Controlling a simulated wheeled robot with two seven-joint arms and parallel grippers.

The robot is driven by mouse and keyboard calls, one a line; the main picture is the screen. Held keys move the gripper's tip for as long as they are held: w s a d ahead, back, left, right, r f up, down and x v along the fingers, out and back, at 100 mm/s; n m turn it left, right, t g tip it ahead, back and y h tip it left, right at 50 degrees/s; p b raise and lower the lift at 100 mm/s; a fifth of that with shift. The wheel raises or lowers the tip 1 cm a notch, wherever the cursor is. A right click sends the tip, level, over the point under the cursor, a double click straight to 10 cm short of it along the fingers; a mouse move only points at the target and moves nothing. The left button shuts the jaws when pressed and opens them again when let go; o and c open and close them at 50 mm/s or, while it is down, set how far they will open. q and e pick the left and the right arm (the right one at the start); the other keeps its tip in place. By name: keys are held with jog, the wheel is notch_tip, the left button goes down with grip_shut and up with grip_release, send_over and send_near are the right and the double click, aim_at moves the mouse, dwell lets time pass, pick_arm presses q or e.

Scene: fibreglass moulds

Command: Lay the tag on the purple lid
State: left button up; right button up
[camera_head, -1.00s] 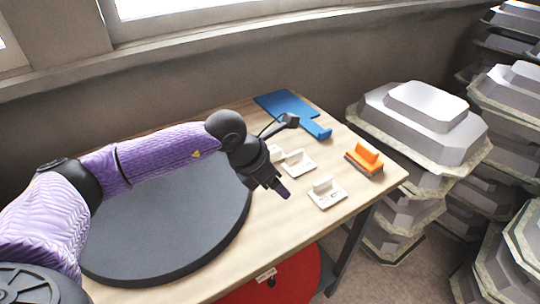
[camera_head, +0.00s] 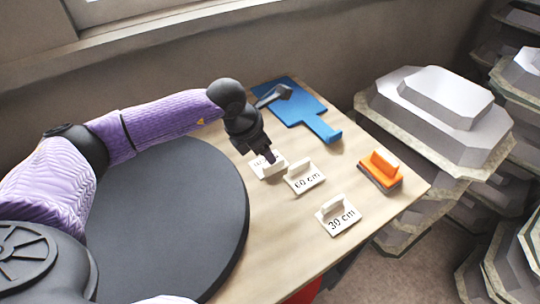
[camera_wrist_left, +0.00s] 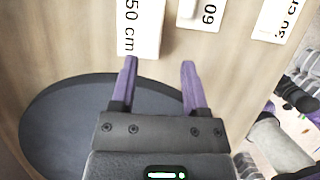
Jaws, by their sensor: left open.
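Three white tags with upright grips lie on the wooden table. The "50 cm" tag (camera_head: 273,169) is nearest my left gripper, and it also shows in the left wrist view (camera_wrist_left: 143,30). The "60 cm" tag (camera_head: 304,178) and the "30 cm" tag (camera_head: 338,217) lie to its right. My left gripper (camera_head: 270,158) is at the "50 cm" tag and partly covers it. In the left wrist view its purple fingers (camera_wrist_left: 159,63) are apart with nothing between them; the "50 cm" tag is just beyond the left fingertip. I see no purple lid. My right gripper is out of view.
A large dark grey disc (camera_head: 190,215) covers the table's left part. A blue paddle-shaped object (camera_head: 296,105) lies at the back, and an orange-handled block (camera_head: 381,170) at the right edge. Stacked grey moulds (camera_head: 435,110) stand right of the table. A red piece (camera_head: 305,292) shows below the table.

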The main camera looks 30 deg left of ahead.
aim_at(263, 169)
pick_arm(q)
jog(key=x, duration=0.6)
jog(key=shift+w+f, duration=0.3)
jog(key=shift+f, duration=0.05)
grip_shut()
